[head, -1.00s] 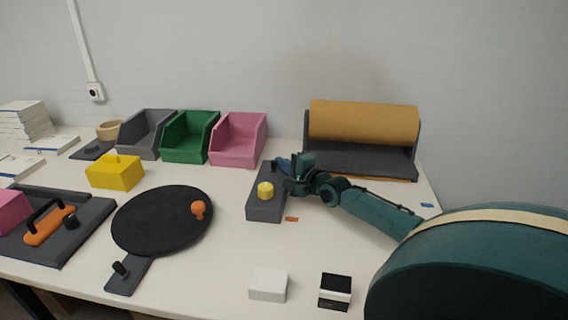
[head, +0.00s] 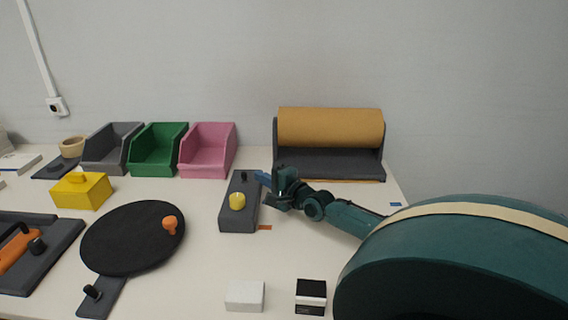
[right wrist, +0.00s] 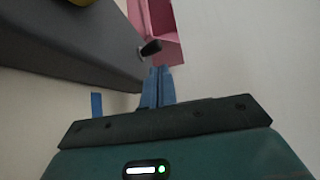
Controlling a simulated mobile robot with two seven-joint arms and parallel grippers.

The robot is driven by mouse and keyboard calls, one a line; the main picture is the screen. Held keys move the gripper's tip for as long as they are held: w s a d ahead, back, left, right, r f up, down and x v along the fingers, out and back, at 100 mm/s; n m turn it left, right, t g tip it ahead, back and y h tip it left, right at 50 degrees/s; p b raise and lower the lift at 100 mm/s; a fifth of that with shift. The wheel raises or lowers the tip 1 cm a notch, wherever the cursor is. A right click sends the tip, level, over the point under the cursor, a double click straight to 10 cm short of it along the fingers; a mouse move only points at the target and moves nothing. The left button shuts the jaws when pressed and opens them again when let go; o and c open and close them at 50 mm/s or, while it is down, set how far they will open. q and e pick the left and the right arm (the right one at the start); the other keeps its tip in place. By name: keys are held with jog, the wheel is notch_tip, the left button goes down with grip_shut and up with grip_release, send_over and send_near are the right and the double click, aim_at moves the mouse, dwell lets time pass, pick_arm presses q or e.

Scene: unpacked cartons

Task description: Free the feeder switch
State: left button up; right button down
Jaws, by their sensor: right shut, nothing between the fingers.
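A dark grey box (head: 238,216) stands on the table with a yellow knob (head: 237,201) on top and a small black peg (head: 244,175) near its far end. In the right wrist view, the box (right wrist: 60,45) fills the upper left and the black peg (right wrist: 150,48) sticks out past its edge. My right gripper (head: 262,177) is beside the box's far right side, its blue fingers pointing at the peg. In the right wrist view the fingers (right wrist: 158,74) are shut and empty, just short of the peg. My left gripper is out of view.
Grey (head: 108,150), green (head: 156,158) and pink (head: 206,160) bins stand behind the box. A brown roll on a dark stand (head: 330,128) is at the back right. A round black plate (head: 125,240) lies left; white (head: 245,295) and black-and-white (head: 311,297) blocks lie in front.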

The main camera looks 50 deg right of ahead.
jog(key=s, duration=0.3)
jog(key=s+p, duration=0.1)
jog(key=s, duration=0.5)
jog(key=shift+s+a+r, duration=0.15)
jog(key=shift+a+r, duration=0.15)
